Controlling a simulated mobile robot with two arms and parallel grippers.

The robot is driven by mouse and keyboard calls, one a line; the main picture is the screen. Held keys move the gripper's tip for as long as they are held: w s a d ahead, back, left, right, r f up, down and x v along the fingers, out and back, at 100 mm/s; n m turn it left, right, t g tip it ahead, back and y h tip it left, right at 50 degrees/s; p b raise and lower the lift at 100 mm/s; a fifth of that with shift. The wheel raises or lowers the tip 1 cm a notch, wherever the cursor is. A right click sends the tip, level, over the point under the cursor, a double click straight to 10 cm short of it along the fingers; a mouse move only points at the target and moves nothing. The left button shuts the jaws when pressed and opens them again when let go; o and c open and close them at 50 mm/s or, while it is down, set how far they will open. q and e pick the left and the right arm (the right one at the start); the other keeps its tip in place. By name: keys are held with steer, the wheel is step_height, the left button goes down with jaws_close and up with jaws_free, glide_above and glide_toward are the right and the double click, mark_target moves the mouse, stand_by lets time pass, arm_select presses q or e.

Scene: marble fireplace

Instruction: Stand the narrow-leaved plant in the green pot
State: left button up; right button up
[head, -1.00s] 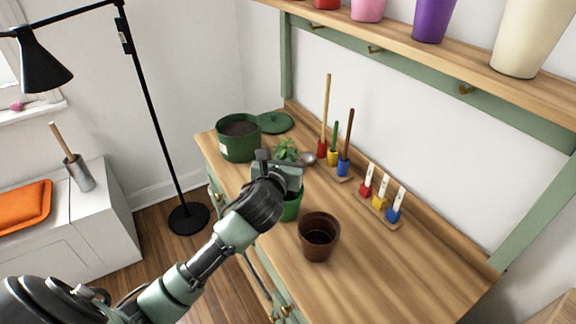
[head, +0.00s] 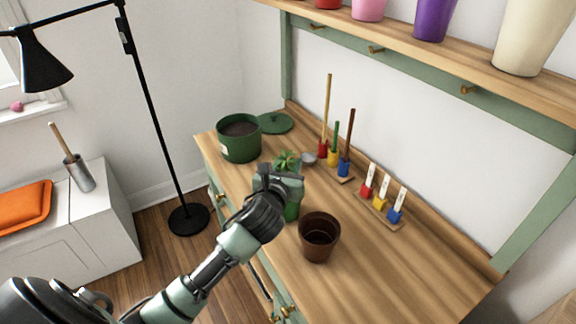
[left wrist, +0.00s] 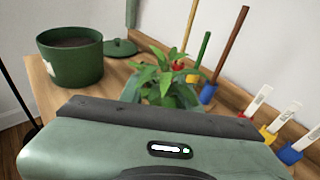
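The plant with pointed green leaves (head: 287,161) shows just beyond my left gripper (head: 280,178) in the head view. In the left wrist view the plant's leaves (left wrist: 166,80) rise past the gripper body. The fingertips and the plant's base are hidden, but the plant moves along with the gripper, which appears shut on it. A bright green pot (head: 292,211) stands on the wooden bench below the gripper, mostly hidden by my arm. I cannot tell whether the plant's base is inside it. My right gripper is not in view.
A brown pot (head: 319,238) stands close right of the green pot. A large dark green container with soil (head: 239,147) and its lid (head: 275,123) are behind. Tool racks (head: 343,179) (head: 381,212) line the back. The bench's right front is clear.

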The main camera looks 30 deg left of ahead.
arm_select(q)
steer(key=shift+r, duration=0.2)
steer(key=v, duration=1.2)
